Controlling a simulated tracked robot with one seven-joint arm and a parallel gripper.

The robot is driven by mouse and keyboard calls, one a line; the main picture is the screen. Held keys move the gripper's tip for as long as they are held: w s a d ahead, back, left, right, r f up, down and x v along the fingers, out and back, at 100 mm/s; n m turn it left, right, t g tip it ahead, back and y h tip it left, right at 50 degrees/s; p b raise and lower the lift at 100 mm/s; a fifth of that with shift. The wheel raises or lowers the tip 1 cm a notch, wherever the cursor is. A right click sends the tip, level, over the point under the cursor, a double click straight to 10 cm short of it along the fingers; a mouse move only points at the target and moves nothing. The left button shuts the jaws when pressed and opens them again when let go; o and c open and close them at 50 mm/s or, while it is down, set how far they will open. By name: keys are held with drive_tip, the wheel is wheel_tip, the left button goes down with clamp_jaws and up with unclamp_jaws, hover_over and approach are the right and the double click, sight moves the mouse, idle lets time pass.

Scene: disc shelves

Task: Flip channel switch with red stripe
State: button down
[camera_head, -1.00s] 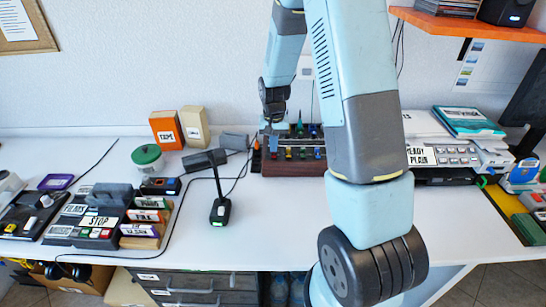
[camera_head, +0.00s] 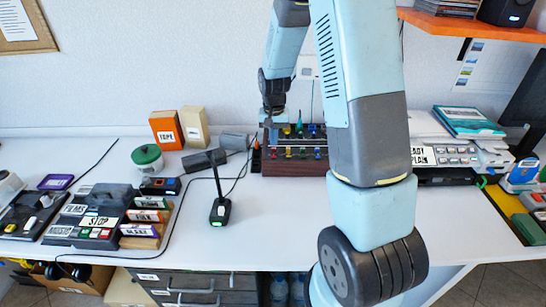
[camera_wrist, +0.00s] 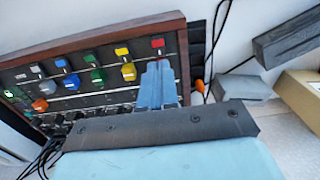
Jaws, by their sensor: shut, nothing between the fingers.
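The wood-sided panel (camera_head: 292,168) stands at the back of the table; in the wrist view its dark face (camera_wrist: 62,62) carries a row of coloured labels and knobs. The red stripe (camera_wrist: 158,43) is at the right end of the upper row, beside the wooden side. My gripper (camera_wrist: 157,68) is shut and empty, its tips just below the red stripe in the picture. The fingers hide whatever switch is beneath that stripe. I cannot tell whether they touch it. Yellow (camera_wrist: 128,72), green (camera_wrist: 98,76) and blue (camera_wrist: 72,82) knobs show to the left.
A black stand-like device (camera_head: 219,190) with a cable is left of the panel. An orange box (camera_head: 166,130) and a cream box (camera_head: 194,127) stand behind. A grey keyed device (camera_head: 450,156) is to the right.

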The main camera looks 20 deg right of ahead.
sight(274, 154)
drive_tip(key=shift+r, duration=1.95)
drive_tip(key=s+r+n+t, duration=0.1)
drive_tip(key=s+r, duration=0.4)
drive_tip(key=r, duration=0.4)
drive_tip(key=s+r+n+t, duration=0.1)
drive_tip(key=s+r+t, duration=0.1)
drive_tip(key=s+r, duration=0.5)
drive_tip(key=s+r+t, duration=0.1)
drive_tip(key=s+r, duration=0.3)
drive_tip(key=s, duration=0.4)
drive_tip(key=s+r+n+t, duration=0.1)
drive_tip(key=s+r, duration=0.4)
drive_tip(key=s, duration=0.3)
drive_tip(key=shift+s+a+r+n+t, duration=0.15)
drive_tip(key=shift+s+r+n+t, duration=0.05)
drive_tip(key=shift+n+t, duration=0.1)
